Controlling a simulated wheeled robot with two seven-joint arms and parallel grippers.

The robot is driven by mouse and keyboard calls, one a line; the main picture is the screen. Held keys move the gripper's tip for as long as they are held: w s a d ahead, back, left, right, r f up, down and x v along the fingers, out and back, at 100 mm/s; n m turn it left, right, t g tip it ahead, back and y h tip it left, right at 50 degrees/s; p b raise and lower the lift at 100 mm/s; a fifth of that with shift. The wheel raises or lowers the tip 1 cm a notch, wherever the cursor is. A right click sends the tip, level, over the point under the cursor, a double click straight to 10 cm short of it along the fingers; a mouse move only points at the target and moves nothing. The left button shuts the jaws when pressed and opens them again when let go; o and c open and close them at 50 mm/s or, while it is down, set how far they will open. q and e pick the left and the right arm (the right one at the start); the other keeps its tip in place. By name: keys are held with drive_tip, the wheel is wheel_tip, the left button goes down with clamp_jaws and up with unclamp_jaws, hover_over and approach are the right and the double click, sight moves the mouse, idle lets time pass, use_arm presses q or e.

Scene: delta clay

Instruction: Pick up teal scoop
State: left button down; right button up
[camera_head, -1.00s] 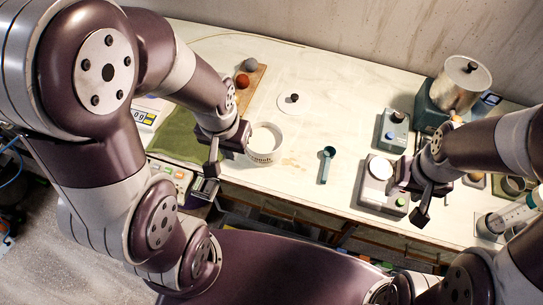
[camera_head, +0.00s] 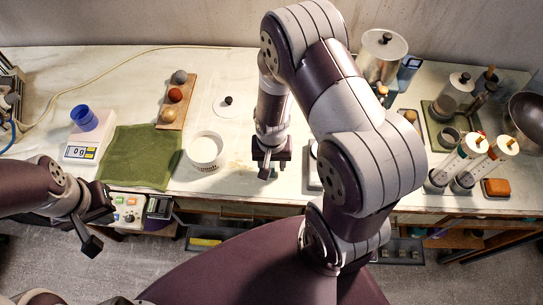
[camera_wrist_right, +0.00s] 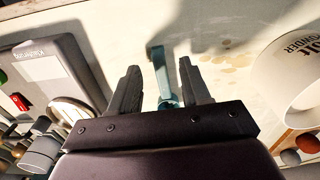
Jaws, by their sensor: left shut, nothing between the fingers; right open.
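The teal scoop (camera_wrist_right: 161,75) lies on the pale worktop in the right wrist view, its handle seen between the two fingers. My right gripper (camera_wrist_right: 159,68) is open around the line of the handle, with no visible grip on it. In the head view my right gripper (camera_head: 266,171) points down over the worktop, right of the white tub, and the scoop is hidden behind it. Whether the fingers are level with the handle I cannot tell. My left gripper (camera_head: 91,242) is shut and empty, off the front edge at the left.
The white tub (camera_head: 205,151) stands just left of my right gripper. A grey device (camera_wrist_right: 45,75) is on its other side. A green mat (camera_head: 140,157), a scale (camera_head: 80,150) with a blue cup (camera_head: 84,118), and a wooden board (camera_head: 172,110) with balls are further left.

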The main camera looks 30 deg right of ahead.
drive_tip(key=shift+w+f, duration=0.1)
drive_tip(key=shift+f, duration=0.85)
clamp_jaws()
drive_tip(key=shift+r, duration=0.1)
